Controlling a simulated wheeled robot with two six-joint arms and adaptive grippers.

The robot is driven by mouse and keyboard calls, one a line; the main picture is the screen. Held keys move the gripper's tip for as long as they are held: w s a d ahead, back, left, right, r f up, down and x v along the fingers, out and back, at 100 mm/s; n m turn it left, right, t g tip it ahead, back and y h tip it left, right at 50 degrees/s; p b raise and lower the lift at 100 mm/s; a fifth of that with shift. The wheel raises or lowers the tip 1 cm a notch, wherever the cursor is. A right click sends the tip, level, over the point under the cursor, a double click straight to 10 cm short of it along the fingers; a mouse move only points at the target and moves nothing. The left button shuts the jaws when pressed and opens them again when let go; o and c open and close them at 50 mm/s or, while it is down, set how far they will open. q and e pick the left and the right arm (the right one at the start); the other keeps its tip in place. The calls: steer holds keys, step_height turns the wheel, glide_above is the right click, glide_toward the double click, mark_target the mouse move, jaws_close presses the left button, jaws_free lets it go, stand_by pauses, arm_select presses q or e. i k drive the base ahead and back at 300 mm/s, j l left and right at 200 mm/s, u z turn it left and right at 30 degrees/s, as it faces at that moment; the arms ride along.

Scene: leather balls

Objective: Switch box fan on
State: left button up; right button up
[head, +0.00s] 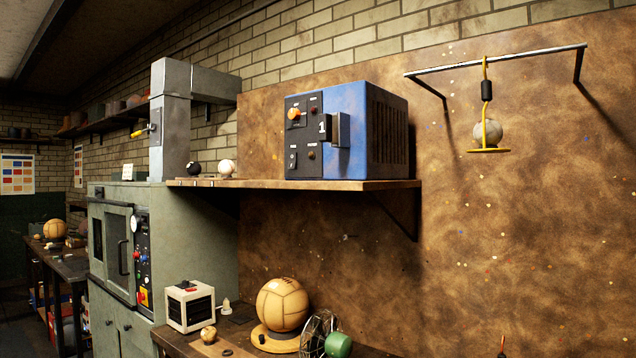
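A blue box unit (352,130) stands on the wall shelf, with vent slots in its right side. Its dark front panel (304,137) carries an orange knob (294,114), a small rocker-like switch (292,160), small buttons and the number 1. A grey handle or latch (340,130) sticks out at the front. The panel's labels are too small to read surely. A small cream box with a dark slatted front (190,306) stands on the bench below. I cannot tell which box is the box fan, or whether either runs. Neither gripper is in view.
The shelf (390,185) holds a black ball and a white ball. On the bench are a large tan leather ball (282,304), a wire-caged round thing (316,332) and a green thing (338,345). A grey-green cabinet (120,255) stands left. A wall bar (500,60) hangs a ball.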

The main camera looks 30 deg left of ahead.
mark_target(292, 157)
steer(key=u, duration=0.95)
